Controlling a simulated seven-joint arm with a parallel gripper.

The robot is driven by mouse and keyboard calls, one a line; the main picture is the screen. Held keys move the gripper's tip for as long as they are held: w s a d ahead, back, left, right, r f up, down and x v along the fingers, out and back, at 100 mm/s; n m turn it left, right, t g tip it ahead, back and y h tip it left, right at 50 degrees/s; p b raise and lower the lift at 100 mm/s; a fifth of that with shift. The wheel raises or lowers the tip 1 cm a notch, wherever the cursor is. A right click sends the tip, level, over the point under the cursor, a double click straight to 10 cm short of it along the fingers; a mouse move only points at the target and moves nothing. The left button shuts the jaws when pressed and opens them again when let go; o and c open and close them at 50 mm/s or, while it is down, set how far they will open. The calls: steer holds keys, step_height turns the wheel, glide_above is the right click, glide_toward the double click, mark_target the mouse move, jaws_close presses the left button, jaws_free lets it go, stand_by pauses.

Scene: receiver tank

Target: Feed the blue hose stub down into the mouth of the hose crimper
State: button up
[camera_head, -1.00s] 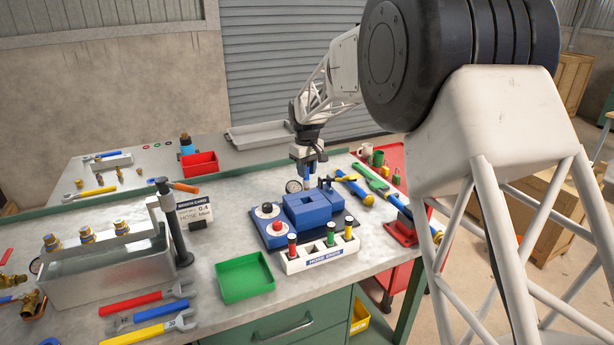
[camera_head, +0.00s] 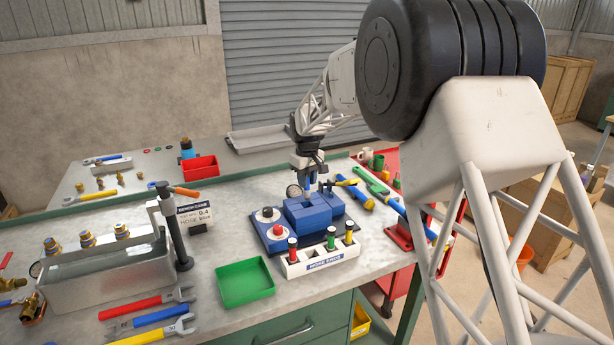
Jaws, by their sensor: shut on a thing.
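My gripper (camera_head: 310,183) is shut on the blue hose stub (camera_head: 311,192) and points down above the hose crimper. Only a small blue part of the stub shows below the fingers. The hose crimper (camera_head: 307,218) is a blue block on a dark base, with red and black round buttons on its left. The stub's lower end is at or just above the back part of the crimper's top. I cannot tell whether it has entered the mouth, which is hidden from this angle.
The white hose-ends rack (camera_head: 322,262) with red, green and yellow stubs stands in front of the crimper. A green tray (camera_head: 246,283) lies left of it. A black post (camera_head: 178,235) with a bench card stands farther left.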

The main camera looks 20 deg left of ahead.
mark_target(307, 196)
steer(key=shift+f, duration=0.55)
steer(key=shift+f, duration=0.25)
stand_by(0.6)
steer(key=shift+f, duration=1.1)
steer(key=shift+f, duration=0.95)
steer(key=o, duration=1)
steer(key=shift+r, duration=3)
